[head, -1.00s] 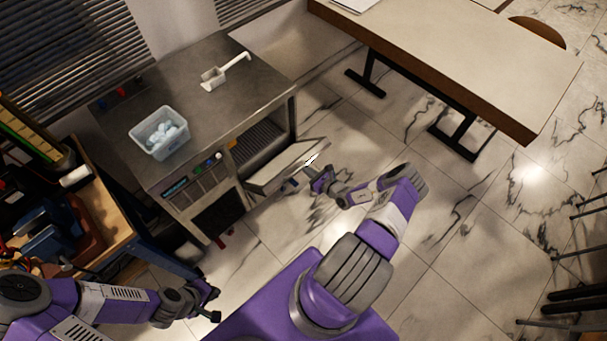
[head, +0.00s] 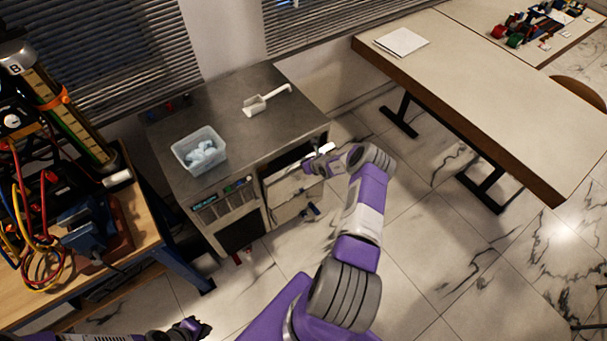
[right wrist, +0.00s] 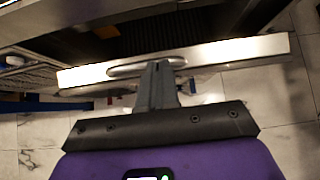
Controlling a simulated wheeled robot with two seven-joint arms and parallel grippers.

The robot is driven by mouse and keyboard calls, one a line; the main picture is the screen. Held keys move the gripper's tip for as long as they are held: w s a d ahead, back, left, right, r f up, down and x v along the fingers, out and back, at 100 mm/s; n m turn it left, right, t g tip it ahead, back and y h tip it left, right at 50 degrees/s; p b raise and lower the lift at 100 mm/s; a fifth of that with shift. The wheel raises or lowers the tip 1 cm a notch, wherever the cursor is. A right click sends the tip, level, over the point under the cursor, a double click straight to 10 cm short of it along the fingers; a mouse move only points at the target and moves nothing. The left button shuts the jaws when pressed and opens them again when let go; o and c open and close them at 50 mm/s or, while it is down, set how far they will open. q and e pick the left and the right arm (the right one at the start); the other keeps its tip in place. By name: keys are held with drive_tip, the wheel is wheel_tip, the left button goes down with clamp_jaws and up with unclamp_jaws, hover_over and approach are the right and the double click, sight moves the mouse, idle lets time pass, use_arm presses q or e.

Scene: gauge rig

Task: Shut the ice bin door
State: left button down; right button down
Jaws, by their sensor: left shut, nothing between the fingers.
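The ice bin door (head: 287,190) is a pale metal panel on the front of the steel counter unit (head: 235,110). It stands nearly upright, with a dark gap above its top edge. In the right wrist view the door's bright top edge (right wrist: 235,52) crosses the picture, with a long recess and the dark bin inside behind it. My right gripper (right wrist: 160,68) has its fingers together at this edge; contact is hard to tell. In the head view my right gripper (head: 312,166) is at the door's upper right. My left gripper (head: 197,327) is shut and empty at the bottom.
A clear tub of ice (head: 200,151) and a white scoop (head: 266,100) stand on the counter. A workbench (head: 150,225) with cables is at the left. A long table (head: 480,90) is at the right. The marble floor between is open.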

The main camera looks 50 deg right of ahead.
drive_tip(key=shift+w+d+r+b, duration=0.1)
drive_tip(key=shift+w+d+b, duration=0.15)
drive_tip(key=shift+w, duration=0.45)
drive_tip(key=shift+w+d+r+b, duration=0.1)
drive_tip(key=shift+w+b, duration=0.2)
drive_tip(key=shift+w, duration=0.35)
